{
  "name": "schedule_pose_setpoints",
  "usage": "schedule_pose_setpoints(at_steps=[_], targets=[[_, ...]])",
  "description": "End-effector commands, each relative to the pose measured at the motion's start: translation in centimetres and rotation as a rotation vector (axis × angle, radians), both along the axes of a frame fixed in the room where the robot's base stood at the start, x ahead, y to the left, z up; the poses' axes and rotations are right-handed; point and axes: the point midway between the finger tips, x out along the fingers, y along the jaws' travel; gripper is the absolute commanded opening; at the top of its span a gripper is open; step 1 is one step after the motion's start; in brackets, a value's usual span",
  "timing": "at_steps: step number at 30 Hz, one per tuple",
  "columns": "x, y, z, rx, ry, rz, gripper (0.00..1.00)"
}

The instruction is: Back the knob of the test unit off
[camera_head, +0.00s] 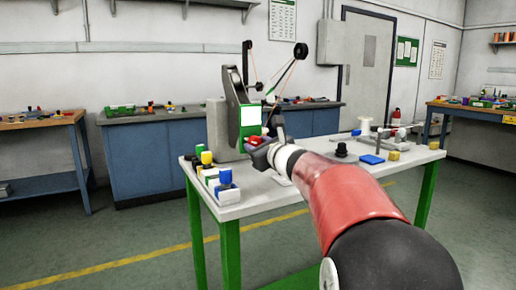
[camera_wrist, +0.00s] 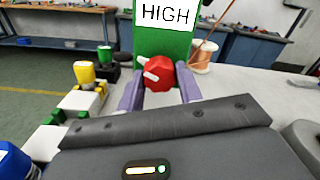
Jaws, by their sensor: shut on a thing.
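The test unit (camera_head: 230,95) stands on the white table with a green front panel; its arms and threads rise above it. In the wrist view its green panel (camera_wrist: 172,42) carries a white label reading HIGH. The red knob (camera_wrist: 160,74) with a white pointer mark sits below that label; the pointer slants up to the left. My gripper (camera_wrist: 161,92) has its two fingers on either side of the knob, shut on it. In the head view my gripper (camera_head: 262,150) reaches the front of the unit, and the red knob (camera_head: 254,140) shows just above it.
Yellow, black and blue capped items (camera_head: 207,160) stand at the left of the white table (camera_head: 250,205). A copper spool (camera_wrist: 204,55) is right of the unit.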

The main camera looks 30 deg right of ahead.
Motion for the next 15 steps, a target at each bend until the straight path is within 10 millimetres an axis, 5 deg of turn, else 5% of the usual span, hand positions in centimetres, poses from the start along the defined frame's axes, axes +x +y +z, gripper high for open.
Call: schedule_pose_setpoints(at_steps=[15], targets=[[0.03, 0.03, -0.55, -0.421, -0.018, 0.000, 0.12]])
